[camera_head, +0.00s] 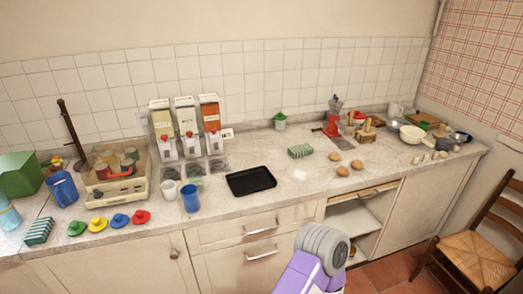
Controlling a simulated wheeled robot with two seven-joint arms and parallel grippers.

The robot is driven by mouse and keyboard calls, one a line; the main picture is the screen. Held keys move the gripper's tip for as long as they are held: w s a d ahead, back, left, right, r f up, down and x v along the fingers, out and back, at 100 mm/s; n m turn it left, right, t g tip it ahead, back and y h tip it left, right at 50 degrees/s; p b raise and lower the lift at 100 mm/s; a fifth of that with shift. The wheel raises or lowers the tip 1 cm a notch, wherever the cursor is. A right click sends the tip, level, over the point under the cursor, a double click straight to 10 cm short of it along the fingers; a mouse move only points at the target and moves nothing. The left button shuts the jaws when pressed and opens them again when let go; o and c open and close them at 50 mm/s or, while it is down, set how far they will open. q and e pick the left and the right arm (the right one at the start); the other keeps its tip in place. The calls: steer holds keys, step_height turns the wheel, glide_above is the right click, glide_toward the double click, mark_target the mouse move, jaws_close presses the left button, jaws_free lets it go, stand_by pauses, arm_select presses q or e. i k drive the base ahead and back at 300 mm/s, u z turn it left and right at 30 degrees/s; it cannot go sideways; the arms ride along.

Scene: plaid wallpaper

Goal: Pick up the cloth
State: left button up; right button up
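Two green-and-white striped folded items look like cloths. One striped cloth (301,150) lies flat on the counter right of centre, behind the black tray. The other striped cloth (38,231) lies near the counter's front edge at the far left. I cannot tell which one the task means. A purple and grey part of my arm shows at the bottom centre, in front of the drawers. No gripper fingers show in this view.
Near the right striped cloth are brown eggs (342,171) and a black tray (251,181). Cereal dispensers (186,125), a blue cup (190,198) and coloured lids (120,221) stand further left. A wooden chair (480,262) is at right. The cabinet below has an open shelf (350,219).

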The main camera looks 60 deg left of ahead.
mark_target(302, 149)
steer(key=u, duration=1.65)
